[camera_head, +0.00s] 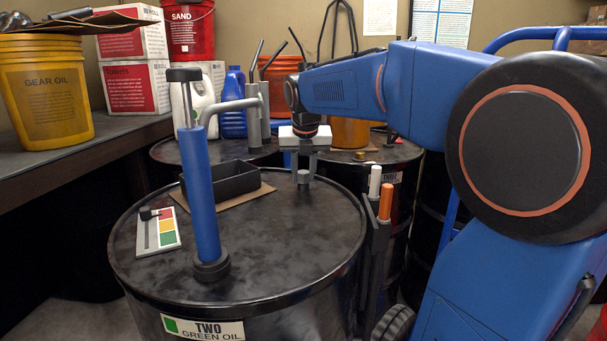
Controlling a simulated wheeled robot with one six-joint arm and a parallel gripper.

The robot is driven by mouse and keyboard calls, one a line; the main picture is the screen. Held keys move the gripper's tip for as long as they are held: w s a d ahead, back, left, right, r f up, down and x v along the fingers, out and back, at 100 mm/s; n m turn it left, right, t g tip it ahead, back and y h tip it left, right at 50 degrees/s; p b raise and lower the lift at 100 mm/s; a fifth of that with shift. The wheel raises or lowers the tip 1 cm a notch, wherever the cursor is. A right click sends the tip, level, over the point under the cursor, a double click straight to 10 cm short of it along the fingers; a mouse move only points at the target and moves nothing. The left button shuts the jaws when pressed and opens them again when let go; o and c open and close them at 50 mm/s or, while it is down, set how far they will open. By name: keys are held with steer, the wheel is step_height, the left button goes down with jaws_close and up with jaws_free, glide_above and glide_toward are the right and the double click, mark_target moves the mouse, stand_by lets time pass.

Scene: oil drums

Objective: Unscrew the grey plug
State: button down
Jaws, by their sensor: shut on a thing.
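The grey plug (303,176) sits on the top of the black drum (290,240) labelled TWO GREEN OIL, towards its back edge. My gripper (303,169) points straight down over it, with its two grey fingers shut on the plug's sides. The fingers hide part of the plug. I cannot tell whether the plug is still seated in the drum top or slightly raised.
A blue hand pump (200,190) stands upright on the same drum, its spout reaching right. A black open tray (222,180) on cardboard and a colour card (158,231) lie nearby. White and orange markers (385,202) stand at the drum's right side. More drums stand behind.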

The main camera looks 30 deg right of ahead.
steer(key=shift+n, duration=0.4)
steer(key=c, duration=1.3)
jaws_free()
steer(key=shift+c, duration=0.2)
steer(key=m+g+h, duration=0.1)
steer(key=m, duration=0.4)
steer(key=shift+w+m, duration=0.1)
steer(key=shift+m, duration=0.3)
steer(key=shift+m+h, duration=0.3)
